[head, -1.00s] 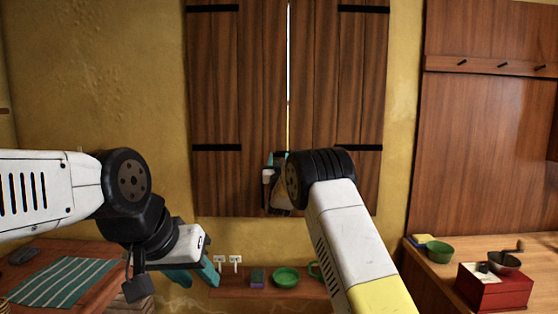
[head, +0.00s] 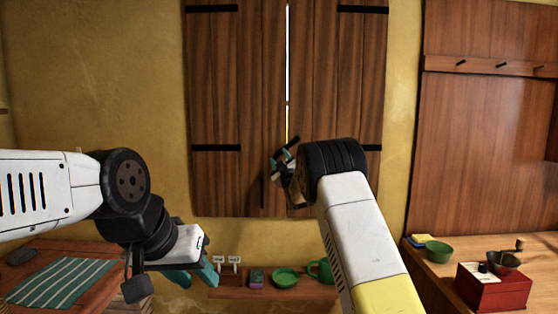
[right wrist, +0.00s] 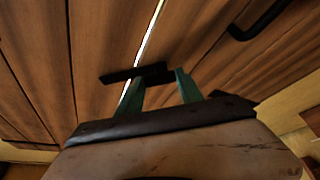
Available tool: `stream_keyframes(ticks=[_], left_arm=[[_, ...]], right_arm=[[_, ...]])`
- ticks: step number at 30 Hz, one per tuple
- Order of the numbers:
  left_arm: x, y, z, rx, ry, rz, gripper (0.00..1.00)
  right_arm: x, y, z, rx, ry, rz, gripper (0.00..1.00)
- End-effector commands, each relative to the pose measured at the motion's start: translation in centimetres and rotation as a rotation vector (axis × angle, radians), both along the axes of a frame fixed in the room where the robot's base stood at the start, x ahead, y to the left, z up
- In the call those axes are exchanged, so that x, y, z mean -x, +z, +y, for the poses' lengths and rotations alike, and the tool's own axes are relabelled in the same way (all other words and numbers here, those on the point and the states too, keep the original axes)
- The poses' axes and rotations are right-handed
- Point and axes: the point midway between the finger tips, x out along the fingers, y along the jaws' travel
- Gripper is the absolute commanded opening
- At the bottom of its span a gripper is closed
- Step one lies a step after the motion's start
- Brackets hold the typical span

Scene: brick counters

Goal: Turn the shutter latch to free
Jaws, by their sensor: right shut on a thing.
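The wooden shutters (head: 230,110) are two dark brown leaves with a bright gap between them. The shutter latch (right wrist: 120,75) is a dark bar lying across this gap in the right wrist view. My right gripper (right wrist: 158,78) has its teal fingers shut on the latch; its jaws also show tilted in the head view (head: 284,158). The right wrist and forearm hide part of the right leaf and the latch in the head view. My left gripper (head: 197,275) is open and empty, low at the left, away from the shutters.
A dark handle (right wrist: 262,20) is on a leaf. Below is a shelf (head: 235,293) with green bowl (head: 286,277) and green mug (head: 320,270). At right, a counter holds a red grinder box (head: 493,290) and another green bowl (head: 438,251). A striped cloth (head: 62,284) lies left.

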Motion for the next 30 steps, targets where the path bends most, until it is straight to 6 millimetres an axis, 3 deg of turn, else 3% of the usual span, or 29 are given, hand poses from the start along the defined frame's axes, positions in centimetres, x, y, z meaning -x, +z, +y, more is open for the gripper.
stream_keyframes(ticks=[18, 30], left_arm=[[0.0, 0.0, 0.0, 0.0, 0.0, 0.0, 0.36], [0.0, 0.0, 0.0, 0.0, 0.0, 0.0, 0.36]], right_arm=[[0.01, 0.5, -0.28, 0.578, 0.0, -0.001, 0.0], [0.01, 0.67, -0.29, 0.839, 0.001, -0.001, 0.0]])
